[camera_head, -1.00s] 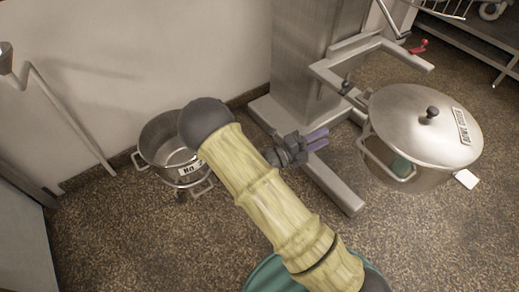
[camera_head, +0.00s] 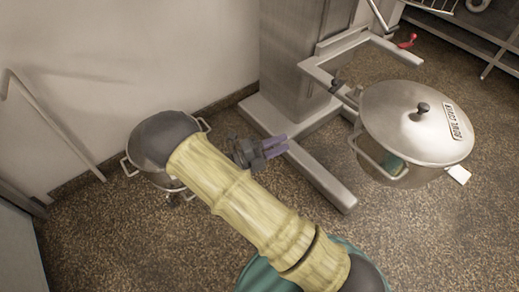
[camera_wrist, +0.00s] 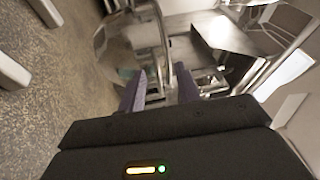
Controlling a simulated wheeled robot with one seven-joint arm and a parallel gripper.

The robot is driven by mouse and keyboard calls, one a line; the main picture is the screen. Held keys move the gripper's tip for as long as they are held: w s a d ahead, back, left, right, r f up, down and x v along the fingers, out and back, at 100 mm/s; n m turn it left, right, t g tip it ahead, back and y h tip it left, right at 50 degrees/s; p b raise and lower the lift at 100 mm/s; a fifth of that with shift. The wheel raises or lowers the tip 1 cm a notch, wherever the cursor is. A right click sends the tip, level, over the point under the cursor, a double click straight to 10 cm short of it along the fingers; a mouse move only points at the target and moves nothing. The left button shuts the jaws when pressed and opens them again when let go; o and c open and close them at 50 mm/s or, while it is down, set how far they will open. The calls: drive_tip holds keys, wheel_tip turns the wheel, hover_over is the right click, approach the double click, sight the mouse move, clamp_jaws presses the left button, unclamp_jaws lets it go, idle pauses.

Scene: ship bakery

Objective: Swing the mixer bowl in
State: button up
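The mixer bowl (camera_head: 415,176) is a steel pot at the right of the head view. Its domed lid (camera_head: 385,112) has a dark knob and a "BOWL COVER" label. The bowl sits swung out to the right of the mixer column (camera_head: 296,60), beside the mixer's forked arm (camera_head: 325,70). A loop handle (camera_head: 368,160) is on its near left side. My gripper (camera_head: 277,147) is left of the bowl, over the mixer's base, apart from bowl and handle. In the wrist view its purple fingers (camera_wrist: 160,90) are spread with nothing between them.
A second, smaller pot (camera_head: 150,178) stands at left by the wall, partly hidden by my arm. The mixer's base leg (camera_head: 325,182) extends toward me along the floor. A red knob (camera_head: 408,41) sits behind the bowl. Speckled floor is clear at lower right.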

drive_tip(key=p+v, duration=0.1)
drive_tip(key=v, duration=0.5)
